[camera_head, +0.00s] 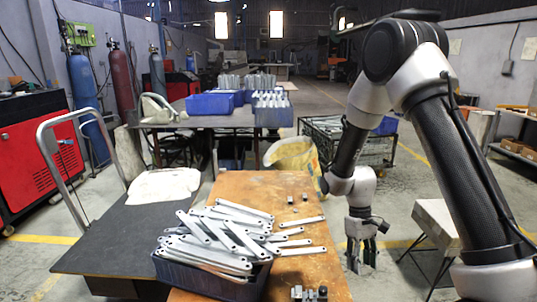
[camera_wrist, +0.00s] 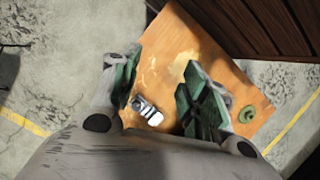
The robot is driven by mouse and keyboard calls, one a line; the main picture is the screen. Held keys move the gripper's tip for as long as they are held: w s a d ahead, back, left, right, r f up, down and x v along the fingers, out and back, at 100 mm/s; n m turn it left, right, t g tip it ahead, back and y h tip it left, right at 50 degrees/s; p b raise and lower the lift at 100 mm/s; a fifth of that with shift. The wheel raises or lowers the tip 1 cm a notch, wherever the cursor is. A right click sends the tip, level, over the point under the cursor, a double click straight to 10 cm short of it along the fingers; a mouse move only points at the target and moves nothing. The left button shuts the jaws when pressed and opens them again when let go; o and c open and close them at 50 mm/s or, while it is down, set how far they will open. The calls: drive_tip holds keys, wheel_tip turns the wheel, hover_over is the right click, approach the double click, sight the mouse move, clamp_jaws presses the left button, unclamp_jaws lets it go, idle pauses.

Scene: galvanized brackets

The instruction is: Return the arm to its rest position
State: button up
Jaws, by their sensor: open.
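My gripper (camera_head: 362,258) hangs fingers down at the right side of the wooden-topped table (camera_head: 225,187), past its right edge in the head view. My arm bends down to it from the upper right. In the wrist view, my gripper (camera_wrist: 163,92) has its two green-padded fingers spread apart, with nothing held between them. A small metal part (camera_wrist: 147,110) shows beyond the gap on an orange-brown surface (camera_wrist: 165,50). A round green thing (camera_wrist: 247,114) lies by the right finger.
A blue bin (camera_head: 205,276) heaped with galvanized brackets (camera_head: 225,238) stands on the table's front left. A black-decked trolley (camera_head: 110,240) is at left. A stool (camera_head: 437,222) stands right of my gripper. A wire crate (camera_head: 345,143) is behind it.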

drive_tip(key=s+d+r+m+t, duration=0.1)
drive_tip(key=s+d+r+t, duration=0.1)
drive_tip(key=s+r, duration=0.4)
drive_tip(key=s+d+r+m+t, duration=0.2)
drive_tip(key=s+r, duration=0.4)
drive_tip(key=r, duration=0.9)
drive_tip(key=s+d+r+m+t, duration=0.1)
drive_tip(key=s+d+r+t, duration=0.3)
drive_tip(key=r, duration=0.7)
drive_tip(key=shift+s+d+m+y, duration=0.3)
drive_tip(key=shift+s+d+y, duration=0.1)
drive_tip(key=shift+s, duration=0.8)
